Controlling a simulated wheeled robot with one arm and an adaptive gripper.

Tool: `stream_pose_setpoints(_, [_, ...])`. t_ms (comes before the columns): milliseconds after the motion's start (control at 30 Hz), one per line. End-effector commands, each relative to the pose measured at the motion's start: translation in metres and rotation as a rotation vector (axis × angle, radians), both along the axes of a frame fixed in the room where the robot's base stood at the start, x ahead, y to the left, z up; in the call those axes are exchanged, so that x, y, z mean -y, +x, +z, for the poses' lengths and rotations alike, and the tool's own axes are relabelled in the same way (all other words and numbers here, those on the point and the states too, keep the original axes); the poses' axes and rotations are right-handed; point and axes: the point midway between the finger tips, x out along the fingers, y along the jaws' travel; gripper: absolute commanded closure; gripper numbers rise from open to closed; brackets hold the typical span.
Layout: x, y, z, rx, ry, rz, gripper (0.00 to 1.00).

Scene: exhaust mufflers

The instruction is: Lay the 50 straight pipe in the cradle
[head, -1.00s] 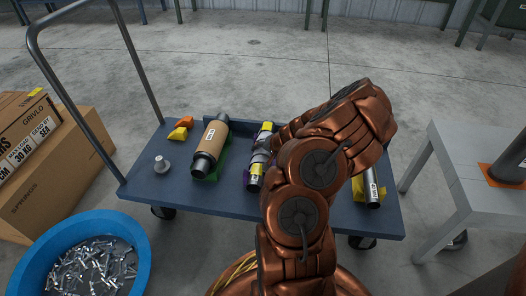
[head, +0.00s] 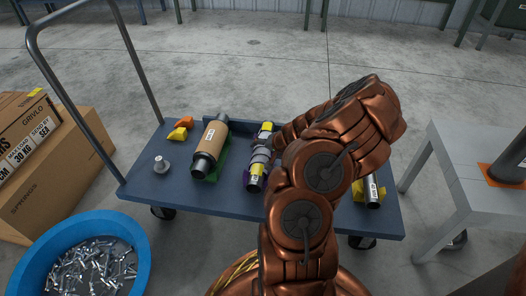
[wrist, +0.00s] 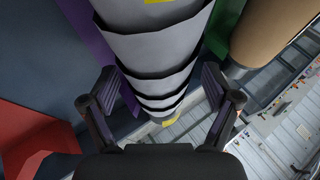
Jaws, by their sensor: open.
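My gripper (wrist: 163,98) is open and empty in the wrist view. A grey banded pipe (wrist: 150,48) with yellow marks shows between and beyond its fingers, with gaps at both sides. This pipe (head: 261,155) lies in a purple cradle (head: 247,180) on the cart in the head view; the cradle also shows in the wrist view (wrist: 88,35). A silver pipe (head: 372,190) with a white label lies at a yellow cradle (head: 359,194) at the cart's right, partly behind my arm. I cannot read its label or tell which is the 50 straight pipe.
A brown muffler (head: 212,143) lies in a green cradle (head: 214,172) on the cart (head: 150,193). A silver cone part (head: 161,165) and orange (head: 184,122) and yellow (head: 177,134) blocks are at left. A blue tub (head: 140,230) and a grey table (head: 450,165) flank the cart.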

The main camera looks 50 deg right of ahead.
Motion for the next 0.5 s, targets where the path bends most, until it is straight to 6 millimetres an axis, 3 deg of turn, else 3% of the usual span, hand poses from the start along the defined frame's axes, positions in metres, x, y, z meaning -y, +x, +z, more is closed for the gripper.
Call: stream_pose_setpoints(500, [0.0, -0.049, 0.057, -0.001, -0.002, -0.004, 0.12])
